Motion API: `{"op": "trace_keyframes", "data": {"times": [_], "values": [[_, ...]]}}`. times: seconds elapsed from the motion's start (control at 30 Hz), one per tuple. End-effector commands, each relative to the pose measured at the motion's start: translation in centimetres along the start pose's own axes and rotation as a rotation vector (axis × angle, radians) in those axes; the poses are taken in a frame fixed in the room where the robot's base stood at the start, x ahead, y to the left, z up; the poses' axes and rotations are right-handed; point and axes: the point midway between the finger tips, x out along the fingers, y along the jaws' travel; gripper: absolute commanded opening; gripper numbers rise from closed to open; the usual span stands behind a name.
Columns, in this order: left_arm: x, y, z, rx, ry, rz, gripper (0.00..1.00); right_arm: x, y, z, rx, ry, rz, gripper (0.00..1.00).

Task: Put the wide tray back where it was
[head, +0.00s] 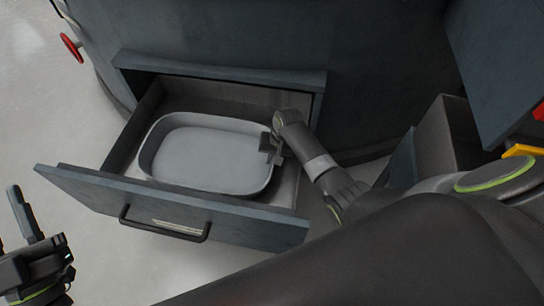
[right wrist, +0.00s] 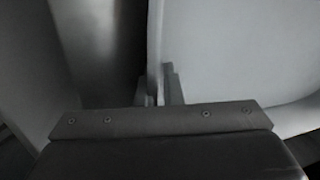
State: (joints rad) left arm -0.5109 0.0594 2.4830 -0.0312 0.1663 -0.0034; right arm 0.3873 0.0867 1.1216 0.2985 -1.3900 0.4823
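The wide tray (head: 205,178), a light grey rounded pan, sits inside the open drawer (head: 172,208) and looks empty. My right gripper (head: 272,150) is at the tray's right rim in the head view. In the right wrist view the tray's wall (right wrist: 225,60) runs down between the two close fingers (right wrist: 158,90), which look shut on it. The fingertips are partly hidden in the head view. My left gripper (head: 38,225) is at the lower left, away from the drawer, with its fingers apart and nothing between them.
The drawer's front panel, with a black handle (head: 165,230), stands out from the dark rounded machine body (head: 240,40). A second open compartment (head: 445,135) is at the right. A red valve handle (head: 71,47) is at the upper left. Pale floor at the left is clear.

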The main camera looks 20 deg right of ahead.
Motion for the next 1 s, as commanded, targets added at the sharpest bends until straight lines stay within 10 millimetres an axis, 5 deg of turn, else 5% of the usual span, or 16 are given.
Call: {"op": "trace_keyframes", "data": {"times": [0.13, 0.53, 1.0], "values": [[0.0, 0.0, 0.0, 0.000, 0.000, 0.000, 0.32, 0.0, 0.0, 0.0, 0.000, 0.000, 0.000, 0.26], [0.0, -0.1, 0.6, -0.007, -0.036, -0.001, 0.32, -0.4, -0.1, 0.0, 0.000, 0.001, 0.000, 0.26], [-2.4, -0.1, 7.4, -0.072, -0.450, -0.005, 0.32, -2.7, -0.1, 0.0, 0.000, 0.002, 0.000, 0.26]]}}
